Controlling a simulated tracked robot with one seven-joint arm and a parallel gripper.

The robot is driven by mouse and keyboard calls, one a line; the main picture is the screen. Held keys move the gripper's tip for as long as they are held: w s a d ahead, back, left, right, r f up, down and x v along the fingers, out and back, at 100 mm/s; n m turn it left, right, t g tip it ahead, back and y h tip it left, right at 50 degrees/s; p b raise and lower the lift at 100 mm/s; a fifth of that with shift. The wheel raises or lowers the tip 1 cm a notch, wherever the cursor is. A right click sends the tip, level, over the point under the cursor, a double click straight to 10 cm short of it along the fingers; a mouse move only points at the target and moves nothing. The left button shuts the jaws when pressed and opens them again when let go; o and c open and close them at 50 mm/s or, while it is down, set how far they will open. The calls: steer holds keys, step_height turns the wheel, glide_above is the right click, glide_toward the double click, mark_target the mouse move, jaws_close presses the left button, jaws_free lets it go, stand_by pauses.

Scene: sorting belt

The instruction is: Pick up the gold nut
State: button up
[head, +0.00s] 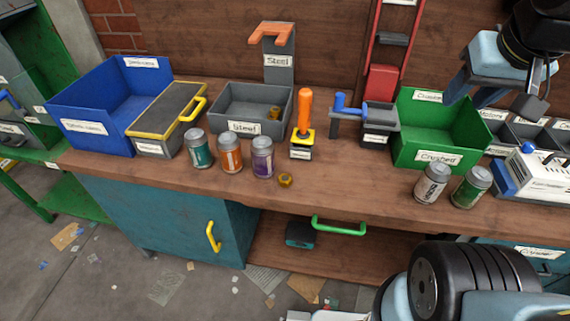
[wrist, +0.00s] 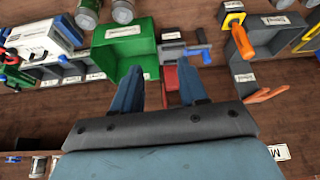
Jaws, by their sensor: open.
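A small gold nut (head: 285,180) lies on the wooden bench near its front edge, just right of the purple can (head: 262,157). Another small gold piece (head: 275,112) sits inside the grey bin labelled Steel (head: 230,105); it is too small to tell its shape. My gripper (head: 493,97) is open and empty at the upper right, raised above the bench near the green crate (head: 440,157), far to the right of both gold pieces. In the wrist view, its two fingers (wrist: 160,92) are spread apart with nothing between them. I cannot make out the gold nut in the wrist view.
A teal can (head: 198,149) and an orange can (head: 231,153) stand left of the purple can. An upright orange-handled lever (head: 304,115) stands behind the nut. A blue bin (head: 95,108) is at left; two cans (head: 432,183) stand at right. Bench between nut and right cans is clear.

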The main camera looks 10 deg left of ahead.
steer(key=shift+o, duration=0.8)
steer(key=shift+a, duration=0.15)
steer(key=shift+w+a+f, duration=0.1)
steer(key=shift+w+a, duration=0.05)
steer(key=shift+w, duration=0.05)
steer(key=w+a+f+n+g+h, duration=0.2)
steer(key=w+a+f+n+h, duration=0.2)
steer(key=a+f+n, duration=0.4)
steer(key=w+a+f+n+g+h, duration=0.1)
steer(key=w+a+f+n+h, duration=0.25)
steer(key=a+f+n, duration=0.5)
steer(key=s+a+f+n+t+h, duration=0.15)
steer(key=a+f+n+t, duration=0.35)
steer(key=a, duration=0.8)
steer(key=n+t+y, duration=0.2)
steer(key=n+t, duration=0.2)
steer(key=n, duration=0.4)
glide_toward(282, 180)
steer(key=x, duration=0.3)
steer(key=shift+w+a+f, duration=0.1)
steer(key=shift+w+f, duration=0.05)
steer(key=shift+w, duration=0.2)
steer(key=shift+d+x, duration=0.25)
steer(key=shift+x, duration=2.4)
steer(key=shift+s, duration=0.2)
steer(key=c, duration=0.8)
